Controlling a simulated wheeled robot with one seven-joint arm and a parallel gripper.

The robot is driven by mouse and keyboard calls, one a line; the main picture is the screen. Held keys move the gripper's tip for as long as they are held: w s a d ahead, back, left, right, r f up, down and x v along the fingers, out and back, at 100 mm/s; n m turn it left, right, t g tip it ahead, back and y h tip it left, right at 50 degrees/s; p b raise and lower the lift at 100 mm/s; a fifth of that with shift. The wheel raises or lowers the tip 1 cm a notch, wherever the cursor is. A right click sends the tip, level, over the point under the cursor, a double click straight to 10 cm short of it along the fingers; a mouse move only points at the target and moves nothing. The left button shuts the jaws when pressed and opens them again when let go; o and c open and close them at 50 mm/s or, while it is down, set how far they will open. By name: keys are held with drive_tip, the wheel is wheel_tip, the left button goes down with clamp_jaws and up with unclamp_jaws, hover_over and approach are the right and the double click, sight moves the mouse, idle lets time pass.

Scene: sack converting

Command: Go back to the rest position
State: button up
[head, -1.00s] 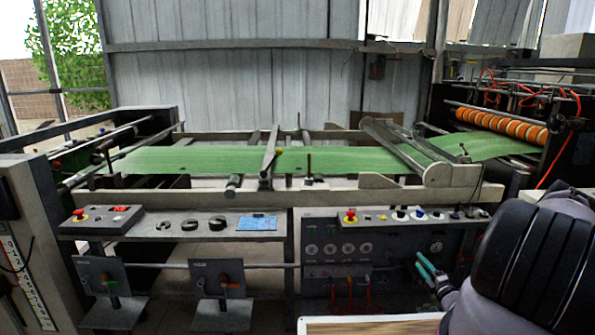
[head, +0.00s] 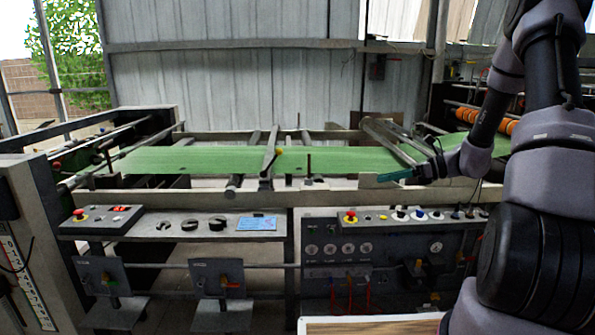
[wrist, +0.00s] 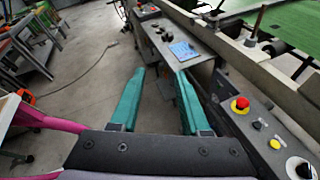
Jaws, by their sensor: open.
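My gripper (head: 396,176) has teal fingers and is at the right of the head view, raised in front of the machine's green web. In the wrist view my gripper (wrist: 158,75) shows its two teal fingers apart with nothing between them. Beyond the fingertips are grey floor and a control shelf with a blue screen (wrist: 184,50). My arm is bent up along the right side and hides part of the machine there.
The green web (head: 220,160) runs across the machine. A panel with a red emergency button (wrist: 240,104) lies close to the right of my gripper. Open floor (wrist: 85,95) lies to the left in the wrist view.

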drive_tip(key=s+a+r+n+t+h, duration=0.1)
drive_tip(key=s+r+n+t+h, duration=0.2)
drive_tip(key=s+r+n+h, duration=0.8)
drive_tip(key=s+r+n, duration=0.9)
drive_tip(key=s+r, duration=0.3)
drive_tip(key=s, duration=0.2)
drive_tip(key=shift+s+a+h, duration=0.25)
drive_tip(key=shift+s+h, duration=0.05)
drive_tip(key=shift+h, duration=0.1)
